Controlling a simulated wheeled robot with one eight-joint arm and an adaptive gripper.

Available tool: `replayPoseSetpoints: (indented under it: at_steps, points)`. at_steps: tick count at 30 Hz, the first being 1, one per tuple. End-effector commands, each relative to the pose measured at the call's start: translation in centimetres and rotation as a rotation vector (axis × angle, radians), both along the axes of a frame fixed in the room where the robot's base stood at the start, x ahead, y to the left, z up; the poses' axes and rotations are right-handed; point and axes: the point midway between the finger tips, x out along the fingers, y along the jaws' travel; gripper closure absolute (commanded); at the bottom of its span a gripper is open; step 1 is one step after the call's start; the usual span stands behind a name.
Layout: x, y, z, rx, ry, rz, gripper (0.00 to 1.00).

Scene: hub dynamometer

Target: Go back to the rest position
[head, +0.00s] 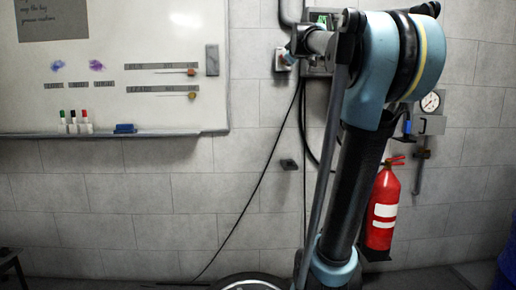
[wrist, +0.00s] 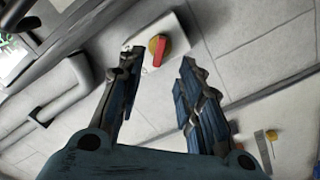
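My gripper (wrist: 158,62) is open in the wrist view, with a finger on each side and nothing held between them. Between and beyond the fingertips is a switch with a red handle on a yellow disc (wrist: 158,47), on a pale box (wrist: 178,32) on the wall. Whether the fingers touch the box cannot be told. In the head view my arm reaches up and bends toward the wall. Its end is near the small pale box (head: 283,60), and the fingers there are small and partly hidden.
A whiteboard (head: 120,108) with markers (head: 73,122) and a blue eraser (head: 125,128) hangs at the left. A red fire extinguisher (head: 383,210) and a gauge (head: 430,102) are on the wall behind my arm at the right. Black cables (head: 262,180) hang down the wall. Grey pipe (wrist: 65,108) shows in the wrist view.

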Motion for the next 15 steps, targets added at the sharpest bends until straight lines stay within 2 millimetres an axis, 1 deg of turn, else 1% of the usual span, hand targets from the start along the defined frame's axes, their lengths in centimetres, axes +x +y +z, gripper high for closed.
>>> replayPoseSetpoints:
  at_steps: [2, 4, 5, 7, 8, 9, 11, 12, 14, 15]
  points:
    - [-0.9, -1.0, -1.0, 0.022, -0.006, -0.039, 0.67]
    - [-2.0, -2.5, -2.5, 0.054, -0.013, -0.097, 0.67]
    - [-2.7, -3.3, -3.3, 0.071, -0.013, -0.126, 0.67]
    - [-4.4, -5.0, -5.8, 0.114, 0.0, -0.203, 0.67]
    - [-5.3, -5.8, -7.1, 0.134, 0.01, -0.237, 0.67]
    - [-6.4, -6.7, -9.0, 0.16, 0.028, -0.282, 0.67]
    - [-8.2, -7.9, -11.9, 0.198, 0.061, -0.346, 0.67]
    - [-9.4, -8.6, -13.9, 0.221, 0.088, -0.384, 0.67]
    - [-11.2, -9.5, -16.9, 0.255, 0.132, -0.439, 0.67]
    - [-12.5, -10.0, -19.1, 0.277, 0.165, -0.473, 0.67]
